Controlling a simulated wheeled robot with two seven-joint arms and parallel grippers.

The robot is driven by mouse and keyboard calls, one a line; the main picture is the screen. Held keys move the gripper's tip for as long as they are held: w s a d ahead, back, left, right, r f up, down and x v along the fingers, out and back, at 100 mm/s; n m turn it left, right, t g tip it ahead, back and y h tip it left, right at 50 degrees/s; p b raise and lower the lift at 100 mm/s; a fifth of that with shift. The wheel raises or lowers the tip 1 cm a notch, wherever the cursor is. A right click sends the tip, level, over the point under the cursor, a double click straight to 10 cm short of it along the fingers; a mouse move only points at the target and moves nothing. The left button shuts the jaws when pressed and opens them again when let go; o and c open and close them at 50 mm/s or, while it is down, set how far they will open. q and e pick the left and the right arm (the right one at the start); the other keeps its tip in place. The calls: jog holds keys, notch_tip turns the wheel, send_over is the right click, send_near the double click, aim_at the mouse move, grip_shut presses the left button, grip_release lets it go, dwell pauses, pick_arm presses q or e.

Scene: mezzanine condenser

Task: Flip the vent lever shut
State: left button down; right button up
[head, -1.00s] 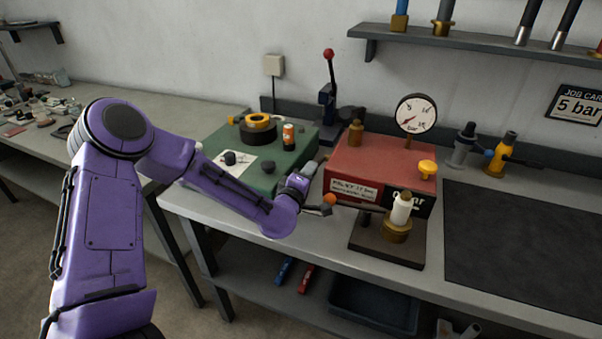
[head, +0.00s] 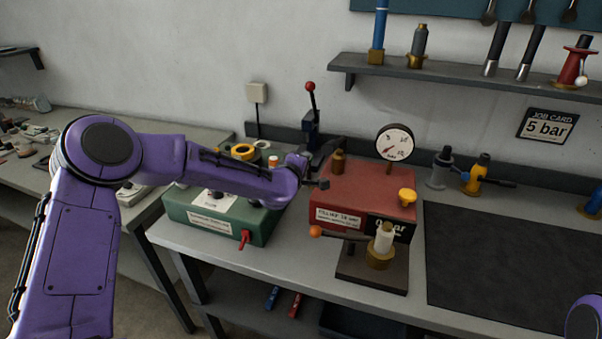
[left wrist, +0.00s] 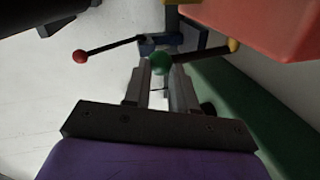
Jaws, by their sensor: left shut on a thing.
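My left gripper (left wrist: 160,75) is shut on a green ball knob (left wrist: 161,64), seen between its fingertips in the left wrist view. A dark rod (left wrist: 205,53) runs from the knob towards a yellow part. In the head view my left gripper (head: 318,184) is at the left side of the red box (head: 355,190), mostly hidden by its arm; the green knob is hidden there. An orange-tipped lever (head: 315,231) points left from the white and brass fitting (head: 380,245), apart from the gripper. No label marks the vent lever. My right gripper is out of view.
A red-knobbed upright lever (head: 310,100) stands behind, near the wall; it also shows in the wrist view (left wrist: 80,57). The green box (head: 215,215) is left of the red box. A pressure gauge (head: 394,143) rises behind. The dark mat (head: 500,265) on the right is bare.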

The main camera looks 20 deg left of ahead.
pick_arm(q)
jog(key=c, duration=1.6)
grip_release()
jog(key=shift+w+r, duration=0.2)
jog(key=shift+r, duration=0.05)
jog(key=o, duration=0.8)
jog(key=shift+s, duration=0.25)
